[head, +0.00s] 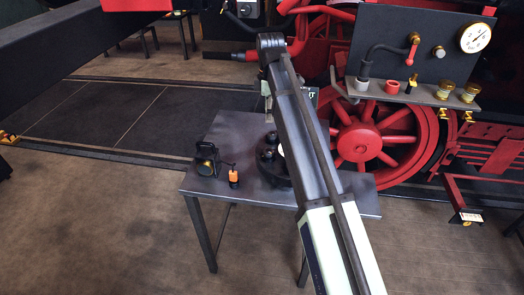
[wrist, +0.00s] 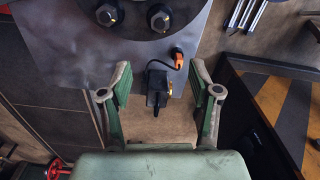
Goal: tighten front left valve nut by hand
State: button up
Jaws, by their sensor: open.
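Two dark hex nuts on studs, a left one (wrist: 107,14) and a right one (wrist: 159,17), show at the top of the wrist view on a dark round valve part. In the head view this valve part (head: 267,166) sits on the metal table (head: 210,184), partly hidden by my arm. I cannot tell which nut is the front left one. My gripper (wrist: 158,78) is open and empty in the wrist view, its fingers apart below the nuts in the picture. In the head view my arm largely hides the gripper.
A black lamp (head: 206,158) and an orange-and-black object (head: 233,176) with a cable stand on the table's left part. A red locomotive wheel (head: 361,143) and a shelf (head: 420,94) with cups and fittings are behind. The floor left of the table is clear.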

aim_at(269, 150)
notch_tip(269, 150, down, 17)
jog(key=p, duration=0.4)
jog(key=c, duration=1.2)
